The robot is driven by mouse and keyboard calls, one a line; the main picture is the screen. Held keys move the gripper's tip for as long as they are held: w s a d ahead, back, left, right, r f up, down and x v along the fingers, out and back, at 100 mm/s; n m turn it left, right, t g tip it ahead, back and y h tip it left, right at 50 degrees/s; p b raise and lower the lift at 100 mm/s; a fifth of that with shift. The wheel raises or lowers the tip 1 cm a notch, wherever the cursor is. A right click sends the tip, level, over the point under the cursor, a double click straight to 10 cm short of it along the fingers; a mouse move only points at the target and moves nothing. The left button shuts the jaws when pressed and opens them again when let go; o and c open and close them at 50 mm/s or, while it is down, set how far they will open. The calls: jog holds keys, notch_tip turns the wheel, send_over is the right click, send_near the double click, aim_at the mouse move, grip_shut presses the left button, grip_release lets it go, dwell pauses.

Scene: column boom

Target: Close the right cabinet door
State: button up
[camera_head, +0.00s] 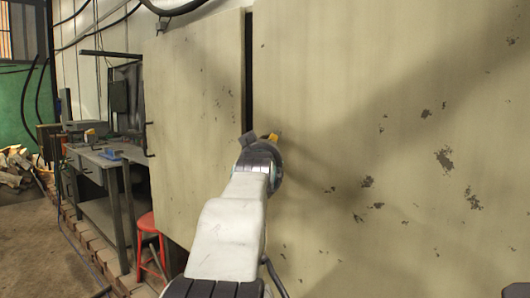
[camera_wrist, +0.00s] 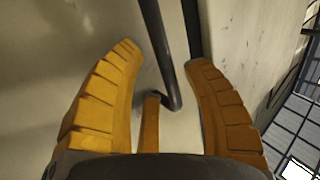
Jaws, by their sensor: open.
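The right cabinet door (camera_head: 400,110) is a large beige panel with chipped paint, filling the right of the head view. A narrow dark gap divides it from the left beige panel (camera_head: 195,100); how far the door stands open I cannot tell. My gripper (camera_head: 268,138) is in front of the right door's left edge, its yellow fingers mostly hidden by my wrist. In the wrist view my gripper (camera_wrist: 165,60) has its yellow fingers spread. A dark bar handle (camera_wrist: 158,45) runs between the fingers, beside a dark vertical gap. Whether any finger touches it is unclear.
A grey workbench (camera_head: 105,158) with things on it stands at the left, with a red stool (camera_head: 148,245) beside the cabinet. Bare floor (camera_head: 35,245) lies at the lower left. A gridded window (camera_wrist: 295,125) shows at the wrist view's right edge.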

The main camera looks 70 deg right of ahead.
jog(key=v, duration=1.2)
dwell(0.8)
